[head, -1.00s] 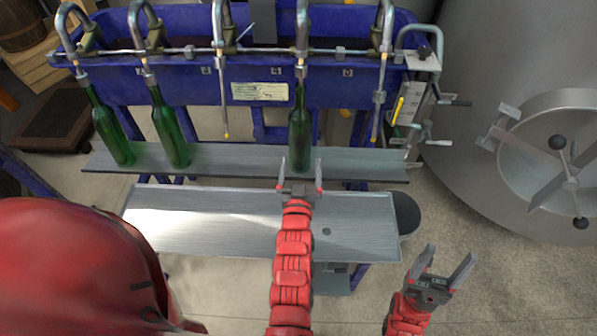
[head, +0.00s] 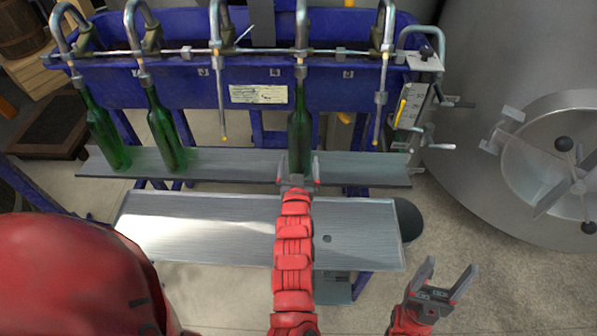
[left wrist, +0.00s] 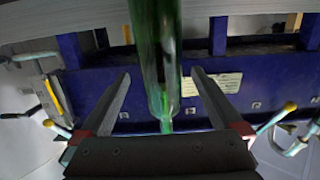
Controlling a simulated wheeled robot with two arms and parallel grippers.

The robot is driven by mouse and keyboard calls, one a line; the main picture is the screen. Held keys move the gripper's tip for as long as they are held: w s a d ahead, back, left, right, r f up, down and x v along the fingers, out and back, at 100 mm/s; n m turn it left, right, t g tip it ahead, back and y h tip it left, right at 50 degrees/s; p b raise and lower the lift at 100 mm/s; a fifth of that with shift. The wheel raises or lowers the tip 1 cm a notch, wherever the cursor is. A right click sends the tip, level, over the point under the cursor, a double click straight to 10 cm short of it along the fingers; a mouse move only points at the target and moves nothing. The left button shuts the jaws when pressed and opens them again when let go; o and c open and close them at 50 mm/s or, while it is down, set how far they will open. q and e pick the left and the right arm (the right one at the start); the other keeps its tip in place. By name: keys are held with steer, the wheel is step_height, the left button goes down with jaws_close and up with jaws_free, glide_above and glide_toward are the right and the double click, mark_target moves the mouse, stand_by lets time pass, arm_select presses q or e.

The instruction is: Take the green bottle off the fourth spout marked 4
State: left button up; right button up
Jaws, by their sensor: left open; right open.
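The green bottle (head: 299,132) hangs upright under the fourth spout (head: 302,40), its neck at the spout and its base at the grey shelf. My left gripper (head: 298,163) is open in front of the bottle's lower part, a finger towards each side. In the left wrist view the bottle (left wrist: 155,50) appears inverted, between the open fingers (left wrist: 160,88), with gaps visible on both sides. Whether its base rests on the shelf is hidden. My right gripper (head: 446,278) is open and empty at lower right, away from the bottle.
Two more green bottles (head: 166,132) (head: 105,132) stand tilted at the leftmost spouts. The third spout (head: 221,95) and fifth spout (head: 381,95) are empty. A blue trough (head: 200,92) lies behind. A lower metal tray (head: 230,225) is bare. A steel tank (head: 490,50) stands right.

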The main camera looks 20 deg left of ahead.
mark_target(299, 153)
arm_select(q)
steer(key=shift+b+x, duration=1.3)
steer(key=shift+x, duration=0.85)
steer(key=shift+w, duration=0.15)
steer(key=shift+b+x, duration=1.55)
steer(key=shift+x, duration=0.15)
jaws_close()
